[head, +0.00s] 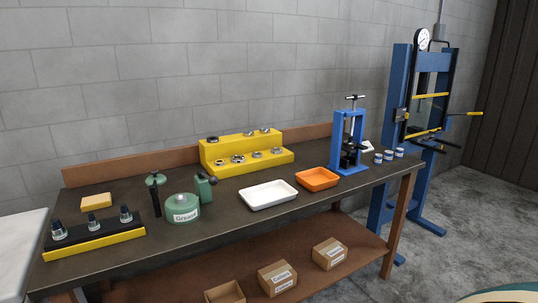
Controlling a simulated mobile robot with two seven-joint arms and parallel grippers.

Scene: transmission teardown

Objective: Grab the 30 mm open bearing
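Several small ring-shaped bearings sit on a yellow two-step stand (226,150) near the back of the workbench. On the lower step, one ring (238,160) looks more open than its neighbours, and others (257,154) (276,151) lie to its right. On the upper step are a dark ring (212,139) at the left and two lighter ones (265,130) at the right. They are too small to tell which is the 30 mm open bearing. Neither of my grippers is in view.
On the dark workbench (120,252) stand a white tray (268,194), an orange tray (317,179), a green grease tub (182,208), a blue bench press (348,140) and a black-yellow tool holder (95,242). A tall blue press (402,95) stands right. Boxes (277,278) lie below.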

